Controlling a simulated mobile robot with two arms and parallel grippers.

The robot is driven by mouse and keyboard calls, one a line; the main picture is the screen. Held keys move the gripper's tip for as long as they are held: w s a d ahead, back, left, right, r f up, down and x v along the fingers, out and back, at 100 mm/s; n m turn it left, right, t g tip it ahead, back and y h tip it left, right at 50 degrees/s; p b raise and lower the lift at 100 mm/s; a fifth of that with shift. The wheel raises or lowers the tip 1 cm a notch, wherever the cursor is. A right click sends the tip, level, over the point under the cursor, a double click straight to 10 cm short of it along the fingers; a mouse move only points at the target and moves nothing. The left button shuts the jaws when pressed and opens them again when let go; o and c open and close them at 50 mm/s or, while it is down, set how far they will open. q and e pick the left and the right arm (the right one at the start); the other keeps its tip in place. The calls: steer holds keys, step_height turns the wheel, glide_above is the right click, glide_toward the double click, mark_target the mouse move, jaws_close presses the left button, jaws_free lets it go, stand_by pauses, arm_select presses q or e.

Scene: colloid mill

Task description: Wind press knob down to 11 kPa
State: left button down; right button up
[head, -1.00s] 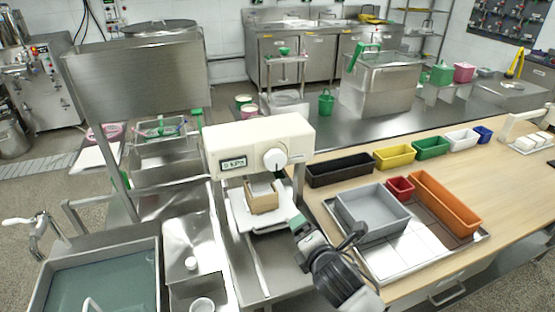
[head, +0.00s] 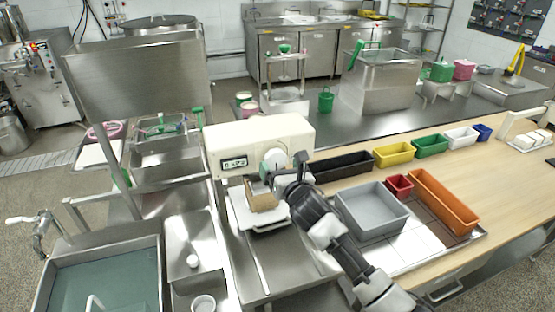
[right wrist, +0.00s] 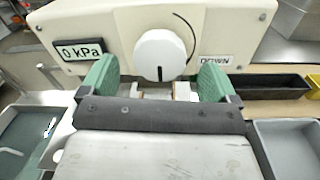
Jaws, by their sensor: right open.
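The cream press (head: 258,142) stands at the centre of the head view, with a white round knob (right wrist: 160,56) on its front. The knob's dark mark points straight down in the right wrist view. The display (right wrist: 82,51) reads 0 kPa, and a DOWN label (right wrist: 215,60) sits right of the knob beside a curved line. My right gripper (right wrist: 157,78) is open, its green fingers on either side below the knob and apart from it. In the head view it hides part of the knob. A wooden mould (head: 262,201) sits under the press. My left gripper is not in view.
A grey bin (head: 372,212), a small red bin (head: 399,185) and an orange tray (head: 443,200) stand on the right-hand table. A black tray (head: 342,166) lies right of the press. A sink (head: 105,285) is at the lower left.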

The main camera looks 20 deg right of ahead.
steer(key=shift+w, duration=1.35)
steer(key=c, duration=0.9)
